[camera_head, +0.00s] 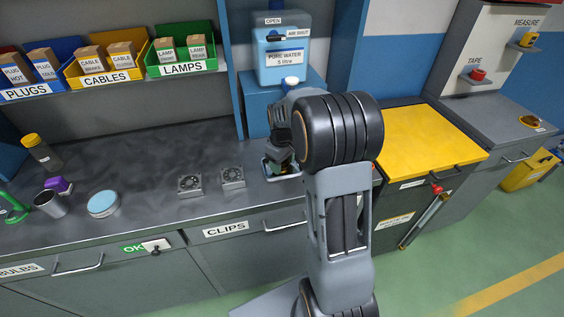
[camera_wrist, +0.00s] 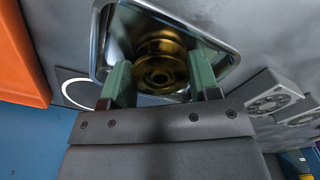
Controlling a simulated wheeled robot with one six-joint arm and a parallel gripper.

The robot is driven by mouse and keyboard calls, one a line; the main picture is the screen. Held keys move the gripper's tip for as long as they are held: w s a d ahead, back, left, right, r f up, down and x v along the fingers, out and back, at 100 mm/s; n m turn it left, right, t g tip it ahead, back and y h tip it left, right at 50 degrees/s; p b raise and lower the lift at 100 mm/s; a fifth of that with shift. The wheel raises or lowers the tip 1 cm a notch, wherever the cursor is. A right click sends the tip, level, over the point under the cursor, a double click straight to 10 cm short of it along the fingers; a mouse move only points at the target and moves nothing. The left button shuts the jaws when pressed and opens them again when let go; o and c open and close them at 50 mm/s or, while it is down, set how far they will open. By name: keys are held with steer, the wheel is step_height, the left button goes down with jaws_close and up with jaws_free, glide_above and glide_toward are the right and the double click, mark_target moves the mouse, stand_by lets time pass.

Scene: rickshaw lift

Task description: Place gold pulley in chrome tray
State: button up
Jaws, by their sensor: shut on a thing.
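The gold pulley (camera_wrist: 160,62) shows in the wrist view, between the green fingers of my gripper (camera_wrist: 163,85). My gripper is shut on it. The pulley is over or inside the chrome tray (camera_wrist: 225,43); whether it touches the tray's bottom I cannot tell. In the head view the chrome tray (camera_head: 268,172) is on the grey counter, mostly hidden by my arm. My gripper (camera_head: 279,164) is down at the tray there, and the pulley is hidden.
A blue-topped tin (camera_head: 103,204), a metal cup (camera_head: 51,204) and a yellow-capped bottle (camera_head: 40,150) are farther left. The counter between is clear.

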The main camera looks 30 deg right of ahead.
steer(key=shift+f, duration=0.15)
steer(key=o, duration=0.8)
steer(key=shift+c, duration=0.2)
step_height(320, 180, up, 12)
steer(key=f, duration=0.1)
steer(key=s+a+m+t, duration=0.2)
steer(key=s+a, duration=0.3)
steer(key=s, duration=0.4)
steer(key=s+a+m+t, duration=0.1)
steer(key=s+a+m, duration=0.1)
steer(key=s+a, duration=0.3)
steer(key=shift+s+f+m+t, duration=0.4)
steer(key=shift+s+f, duration=0.05)
steer(key=shift+s, duration=1.5)
